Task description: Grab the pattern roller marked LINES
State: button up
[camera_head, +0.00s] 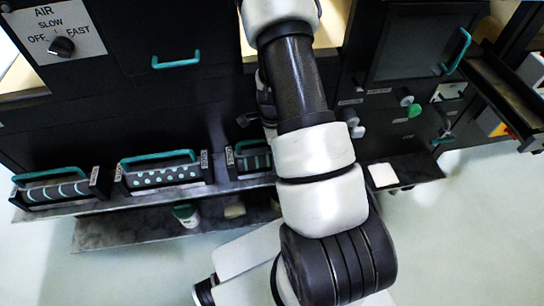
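Three pattern rollers with teal handles sit in a row on a dark shelf. The left roller (52,192) has slanted light stripes. The middle roller (165,177) has light dots. The right roller (254,163) shows stripes and is partly hidden by my arm. Their end labels are too small to read, so I cannot tell which is marked LINES. My arm rises through the middle of the view to the top edge. Dark parts just left of it, above the right roller, may belong to my gripper, but no fingers can be made out clearly.
An air knob (62,46) is at upper left, with a teal drawer handle (176,60) beside it. A green-lidded jar (186,215) stands on the lower ledge (130,235). White and green knobs (413,110) stick out at right. The pale floor in front is clear.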

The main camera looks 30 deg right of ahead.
jog(key=shift+f, duration=0.45)
jog(key=shift+c, duration=0.2)
jog(key=c, duration=2.1)
jog(key=shift+w+r, duration=0.1)
jog(key=shift+r, duration=0.1)
